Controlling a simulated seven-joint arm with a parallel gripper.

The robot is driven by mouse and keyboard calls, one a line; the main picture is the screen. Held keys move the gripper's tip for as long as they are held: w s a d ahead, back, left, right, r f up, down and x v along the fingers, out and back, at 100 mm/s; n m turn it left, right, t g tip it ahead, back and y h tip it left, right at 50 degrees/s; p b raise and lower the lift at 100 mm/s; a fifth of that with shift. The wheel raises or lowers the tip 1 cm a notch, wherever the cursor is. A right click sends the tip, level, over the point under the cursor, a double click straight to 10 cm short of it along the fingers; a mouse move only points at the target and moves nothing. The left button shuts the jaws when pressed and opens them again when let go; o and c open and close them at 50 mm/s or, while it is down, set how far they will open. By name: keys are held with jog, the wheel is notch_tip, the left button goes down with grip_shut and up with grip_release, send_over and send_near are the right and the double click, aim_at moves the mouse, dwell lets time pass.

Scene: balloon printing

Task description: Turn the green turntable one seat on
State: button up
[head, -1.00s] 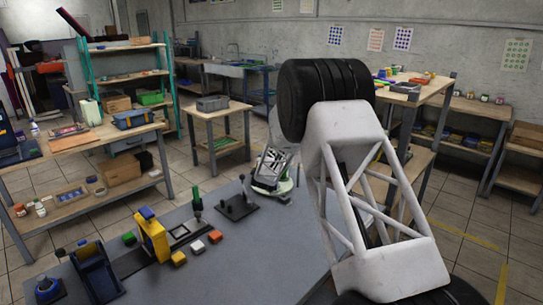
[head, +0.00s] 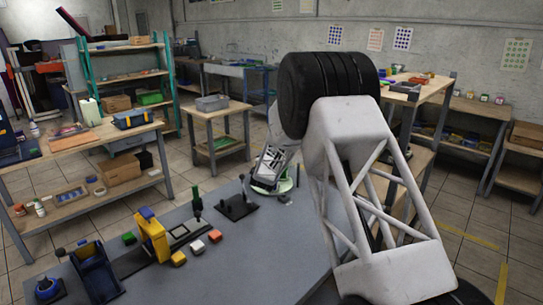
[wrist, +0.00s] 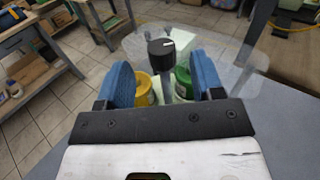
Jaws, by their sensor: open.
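The green turntable (head: 285,186) is at the far end of the grey table in the head view, mostly hidden by my gripper. In the wrist view, a black knob (wrist: 160,47) with a white mark stands on a dark post between my fingers. My gripper (wrist: 164,80) is open, with one blue finger on each side of the post. I cannot tell whether either finger touches it. A yellow container (wrist: 144,90) and a green container (wrist: 183,82) show behind the fingers, partly hidden.
A black stand with a lever (head: 236,206) is left of the turntable. A yellow press (head: 153,235), small coloured blocks and a dark blue device (head: 96,272) are farther left. The grey table (head: 240,265) is clear in front. Shelves and benches stand beyond.

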jog(key=w+r+n, duration=0.1)
jog(key=w+r+n+g, duration=0.1)
jog(key=r+n, duration=0.1)
jog(key=w+r+n+g+y, duration=0.1)
jog(key=w+n, duration=0.1)
jog(key=shift+w+d+r, duration=0.1)
jog(key=shift+d+r, duration=0.1)
jog(key=shift+d, duration=0.2)
jog(key=shift+w+d+r+n+g+y, duration=0.3)
jog(key=shift+w+n+g, duration=0.2)
jog(key=shift+n+g, duration=0.2)
jog(key=shift+w+d+r+n+g+y, duration=0.1)
jog(key=shift+w+d+n+g+y, duration=0.15)
jog(key=shift+n+g+y, duration=0.15)
jog(key=shift+w+d+n+g+y, duration=0.1)
jog(key=shift+d+n+g+y, duration=0.15)
jog(key=shift+g, duration=0.25)
jog(key=shift+s+d+n+g+y, duration=0.6)
jog(key=shift+n+g+y, duration=0.2)
jog(key=shift+g+y, duration=0.45)
jog(key=shift+s+d+n+g+y, duration=0.55)
jog(key=shift+n+g+y, duration=0.3)
jog(key=shift+g+y, duration=0.45)
jog(key=shift+s+d+n+g+y, duration=0.6)
jog(key=shift+n+g+y, duration=0.2)
jog(key=shift+g+y, duration=0.45)
jog(key=shift+a, duration=0.1)
jog(key=shift+x, duration=3.9)
